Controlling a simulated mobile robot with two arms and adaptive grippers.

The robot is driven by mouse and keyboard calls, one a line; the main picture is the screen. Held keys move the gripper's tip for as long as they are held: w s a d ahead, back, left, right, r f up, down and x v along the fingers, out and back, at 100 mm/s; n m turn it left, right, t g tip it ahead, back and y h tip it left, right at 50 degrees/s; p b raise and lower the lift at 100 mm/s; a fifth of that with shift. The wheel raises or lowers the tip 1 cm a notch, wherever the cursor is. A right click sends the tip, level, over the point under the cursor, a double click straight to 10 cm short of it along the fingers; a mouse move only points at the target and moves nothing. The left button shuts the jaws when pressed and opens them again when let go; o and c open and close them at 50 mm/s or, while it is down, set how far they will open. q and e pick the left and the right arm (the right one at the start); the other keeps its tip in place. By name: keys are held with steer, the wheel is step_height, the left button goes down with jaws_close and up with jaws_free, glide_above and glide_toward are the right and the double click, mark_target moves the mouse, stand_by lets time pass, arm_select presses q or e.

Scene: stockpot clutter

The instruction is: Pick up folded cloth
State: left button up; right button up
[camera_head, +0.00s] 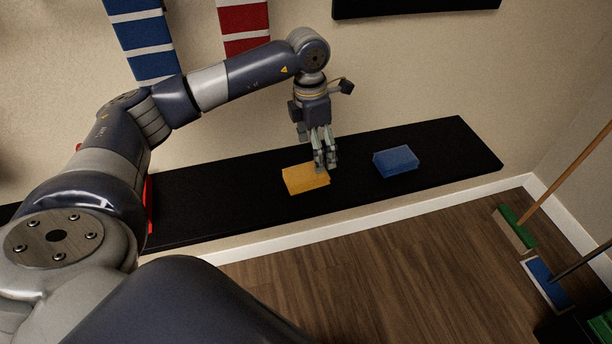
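A yellow folded cloth (303,180) lies on a black shelf (225,205) against the wall. A blue folded cloth (396,162) lies on the same shelf, to the right of the yellow one. My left gripper (325,168) points down at the right edge of the yellow cloth, its fingers overlapping that edge in the picture. The fingers look close together, but I cannot tell whether they are open or shut, or whether they touch the cloth. My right gripper does not show.
Blue-and-white (143,35) and red-and-white (243,20) striped towels hang on the wall. A red object (149,205) stands partly hidden behind my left arm. Green (516,227) and blue (547,281) broom heads are at the right. The shelf's right end is clear.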

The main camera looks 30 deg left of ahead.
mark_target(306, 172)
arm_select(q)
steer(key=a+y, duration=0.1)
steer(key=a, duration=0.2)
steer(key=shift+s, duration=0.15)
step_height(306, 172, down, 4)
steer(key=shift+a+r, duration=0.1)
steer(key=f, duration=0.4)
steer(key=f+b, duration=0.1)
steer(key=f, duration=0.1)
steer(key=shift+s+d, duration=0.1)
steer(key=shift+d, duration=0.3)
steer(key=shift+f, duration=0.1)
steer(key=c, duration=1)
steer(key=shift+c, duration=0.7)
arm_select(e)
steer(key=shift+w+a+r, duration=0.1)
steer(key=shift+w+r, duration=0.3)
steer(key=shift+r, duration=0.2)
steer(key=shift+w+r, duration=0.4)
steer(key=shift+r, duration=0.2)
